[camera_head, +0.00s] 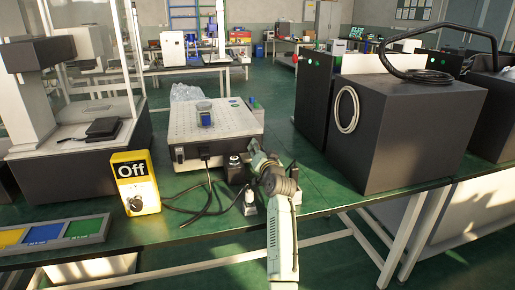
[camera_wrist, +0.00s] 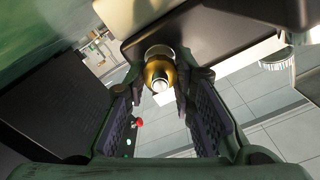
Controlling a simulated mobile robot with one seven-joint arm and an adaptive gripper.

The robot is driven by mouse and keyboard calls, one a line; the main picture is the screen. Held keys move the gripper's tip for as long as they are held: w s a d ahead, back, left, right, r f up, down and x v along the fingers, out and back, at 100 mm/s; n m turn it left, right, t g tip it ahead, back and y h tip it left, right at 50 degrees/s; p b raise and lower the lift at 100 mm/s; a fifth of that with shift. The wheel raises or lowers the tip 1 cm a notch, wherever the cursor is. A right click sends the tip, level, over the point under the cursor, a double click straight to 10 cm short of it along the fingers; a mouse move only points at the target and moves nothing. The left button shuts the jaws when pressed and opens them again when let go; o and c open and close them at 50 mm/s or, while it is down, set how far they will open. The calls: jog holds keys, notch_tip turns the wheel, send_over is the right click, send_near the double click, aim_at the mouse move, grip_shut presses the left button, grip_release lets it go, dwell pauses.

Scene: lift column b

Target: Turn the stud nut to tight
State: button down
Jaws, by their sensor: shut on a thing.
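The stud nut (camera_wrist: 158,67) is a round brass-coloured piece with a pale round end facing the camera, set against a dark block in the wrist view. My gripper (camera_wrist: 163,82) has its two dark ridged fingers on either side of it, with the tips closed on its sides. In the head view my gripper (camera_head: 257,157) is at the right front corner of the grey perforated-top box (camera_head: 214,120). The nut cannot be made out there; my gripper and the small black parts hide it. Whether the nut is tight cannot be told.
A yellow box marked Off (camera_head: 134,184) with a knob and cable stands left on the green bench (camera_head: 195,226). A colour-marked tray (camera_head: 54,234) lies at front left. A large dark cabinet (camera_head: 410,137) stands to the right. Bare bench lies between my arm and the cabinet.

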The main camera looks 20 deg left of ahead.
jog(key=m+p, duration=0.1)
jog(key=m, duration=0.3)
jog(key=shift+m+p, duration=0.3)
jog(key=shift+p, duration=0.05)
jog(key=shift+f+m+p, duration=0.1)
jog(key=shift+m+p, duration=0.6)
jog(key=shift+m, duration=1)
jog(key=shift+d, duration=0.1)
jog(key=c, duration=1.3)
grip_release()
jog(key=shift+c, duration=0.2)
